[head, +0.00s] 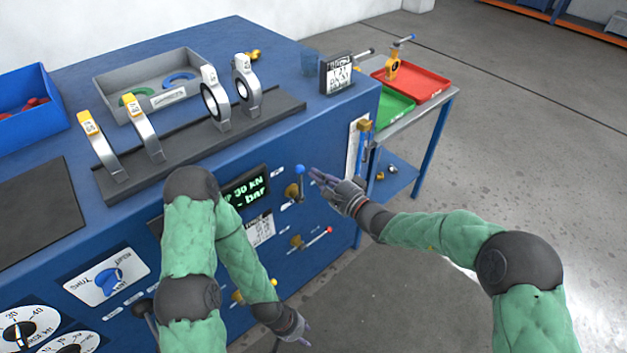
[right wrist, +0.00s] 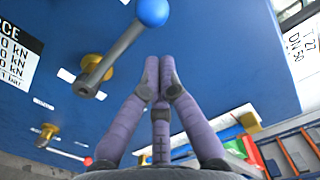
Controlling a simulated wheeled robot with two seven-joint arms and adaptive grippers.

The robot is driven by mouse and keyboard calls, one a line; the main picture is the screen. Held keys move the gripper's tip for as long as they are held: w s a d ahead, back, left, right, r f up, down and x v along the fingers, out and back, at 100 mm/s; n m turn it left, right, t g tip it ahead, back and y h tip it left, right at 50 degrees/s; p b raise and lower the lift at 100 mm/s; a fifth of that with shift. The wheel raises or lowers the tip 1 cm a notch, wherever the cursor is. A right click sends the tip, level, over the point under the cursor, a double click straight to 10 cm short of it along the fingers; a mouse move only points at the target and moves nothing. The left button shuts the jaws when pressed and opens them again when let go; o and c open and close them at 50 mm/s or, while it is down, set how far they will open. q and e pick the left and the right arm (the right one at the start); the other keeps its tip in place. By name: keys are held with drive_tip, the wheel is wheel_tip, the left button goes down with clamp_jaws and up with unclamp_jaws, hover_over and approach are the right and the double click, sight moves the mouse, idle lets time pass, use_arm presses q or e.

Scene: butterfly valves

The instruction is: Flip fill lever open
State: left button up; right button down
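A lever with a blue ball knob (head: 299,170) on a brass valve (head: 291,190) is on the blue cabinet's front panel. In the right wrist view its knob (right wrist: 152,12) and grey shaft (right wrist: 115,55) stand left of my fingers, slanting up to the right. The label beside it is too small to read. My right gripper (head: 314,177) is just right of the knob, apart from it.
A red-knobbed lever (head: 328,230) is lower on the panel. Displays and gauges sit left, partly behind my left arm. A rack with valve rings (head: 215,97) stands on the bench (head: 65,205). A trolley with a red tray (head: 425,82) is to the right, beside open floor.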

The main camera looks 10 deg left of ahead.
drive_tip(key=w+d+p+v, duration=0.1)
drive_tip(key=p+v, duration=0.1)
drive_tip(key=v, duration=0.9)
drive_tip(key=shift+w+f, duration=0.25)
drive_tip(key=shift+w, duration=0.15)
drive_tip(key=shift+d, duration=0.1)
drive_tip(key=s+f+n+g+h, duration=0.1)
drive_tip(key=s+f+g+h, duration=0.1)
drive_tip(key=s+f+g, duration=0.6)
drive_tip(key=s+f+n+g+h, duration=0.1)
drive_tip(key=s+f+h, duration=0.1)
drive_tip(key=s+f, duration=0.65)
drive_tip(key=s+d+f+n+h, duration=0.2)
drive_tip(key=s+d+f, duration=0.3)
drive_tip(key=f, duration=0.3)
drive_tip(key=s+d+f+n+g+h, duration=0.1)
drive_tip(key=s+d+f+n+h, duration=0.2)
drive_tip(key=s+d+f+h, duration=0.2)
drive_tip(key=shift+d+f, duration=0.3)
drive_tip(key=shift+f, duration=1.55)
